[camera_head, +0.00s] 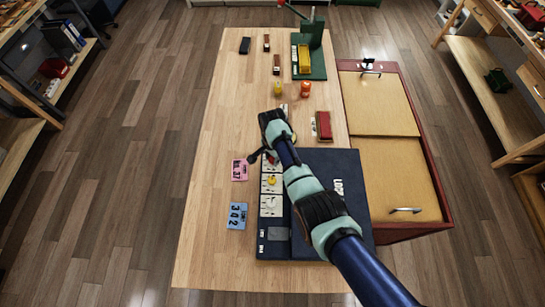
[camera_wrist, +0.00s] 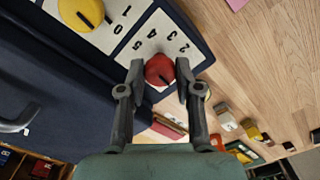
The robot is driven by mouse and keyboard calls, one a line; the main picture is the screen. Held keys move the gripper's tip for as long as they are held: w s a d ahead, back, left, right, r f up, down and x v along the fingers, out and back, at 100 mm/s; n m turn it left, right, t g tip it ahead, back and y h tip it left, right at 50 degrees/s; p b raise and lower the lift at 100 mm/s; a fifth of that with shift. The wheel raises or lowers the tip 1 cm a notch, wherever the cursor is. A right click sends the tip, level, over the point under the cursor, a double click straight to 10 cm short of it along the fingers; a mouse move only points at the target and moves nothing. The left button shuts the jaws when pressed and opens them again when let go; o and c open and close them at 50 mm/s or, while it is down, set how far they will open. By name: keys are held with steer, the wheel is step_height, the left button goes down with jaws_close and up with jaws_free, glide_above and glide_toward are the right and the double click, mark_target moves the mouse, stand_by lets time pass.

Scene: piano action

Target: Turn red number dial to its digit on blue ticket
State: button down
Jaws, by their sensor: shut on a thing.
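The red number dial (camera_wrist: 158,70) sits on a white numbered panel (camera_wrist: 145,38) in the wrist view. My gripper (camera_wrist: 160,76) has one finger on each side of it and is shut on it. Printed digits 2, 3, 4 and 5 show around the dial; I cannot read surely where its dark pointer stands. The yellow dial (camera_wrist: 82,13) is beside it, with 0 and 1 near. In the head view my gripper mostly hides the red dial. The blue ticket (camera_head: 236,216) lies flat on the table left of the panel and seems to read 3 4 2.
A pink ticket (camera_head: 240,170) lies behind the blue one. The navy lock box (camera_head: 325,165) carries the panel. Green press-like equipment (camera_head: 316,65), small bottles (camera_head: 305,89) and a red block (camera_head: 324,125) stand farther back.

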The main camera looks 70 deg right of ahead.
steer(key=n, duration=0.5)
steer(key=shift+n, duration=0.4)
steer(key=n, duration=0.6)
steer(key=shift+p, duration=0.3)
steer(key=n, duration=1.1)
steer(key=shift+n, duration=0.4)
steer(key=c, duration=0.8)
jaws_free()
